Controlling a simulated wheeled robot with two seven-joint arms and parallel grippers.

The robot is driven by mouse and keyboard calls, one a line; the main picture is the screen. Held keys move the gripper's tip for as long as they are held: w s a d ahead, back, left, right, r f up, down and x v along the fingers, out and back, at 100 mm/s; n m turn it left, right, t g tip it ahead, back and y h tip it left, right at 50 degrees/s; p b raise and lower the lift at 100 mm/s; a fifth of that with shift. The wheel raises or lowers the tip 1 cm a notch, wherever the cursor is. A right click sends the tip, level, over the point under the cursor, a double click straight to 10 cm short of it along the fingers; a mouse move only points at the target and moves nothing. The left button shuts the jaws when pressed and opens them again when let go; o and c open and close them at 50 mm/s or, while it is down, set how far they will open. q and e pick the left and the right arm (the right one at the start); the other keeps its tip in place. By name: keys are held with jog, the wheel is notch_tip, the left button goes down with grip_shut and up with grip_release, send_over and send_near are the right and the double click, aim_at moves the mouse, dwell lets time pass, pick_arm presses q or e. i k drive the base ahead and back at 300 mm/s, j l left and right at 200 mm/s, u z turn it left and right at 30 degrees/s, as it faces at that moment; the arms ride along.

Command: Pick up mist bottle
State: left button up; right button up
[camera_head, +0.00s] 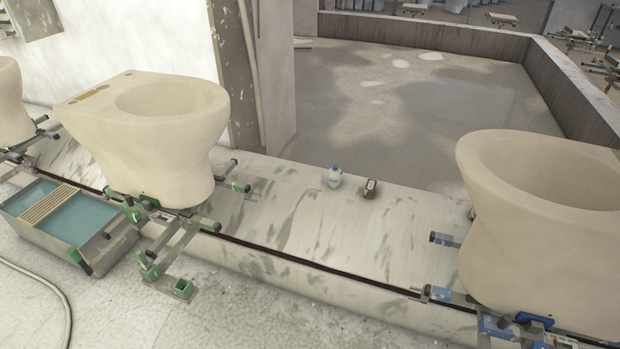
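A small white bottle with a blue band (334,177) stands upright on the pale, stained ledge between two toilet bowls; it looks like the mist bottle, but its label is too small to read. A small brown bottle or jar (370,188) stands just to its right, apart from it. Neither of my grippers shows in the head view, and nothing touches the white bottle.
Unglazed toilet bowls stand on carriers to the left (150,135) and right (540,215). A tray of bluish water (85,262) with a wooden slat rack sits at the lower left. The ledge (300,225) around the bottles is clear. A low wall (440,38) lies behind.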

aim_at(335, 181)
jog(key=i+l+u, duration=0.1)
jog(key=u, duration=0.35)
jog(key=i+l+u, duration=0.2)
jog(key=u, duration=0.25)
jog(key=i+l+u, duration=0.1)
jog(key=u, duration=0.35)
jog(key=l, duration=0.1)
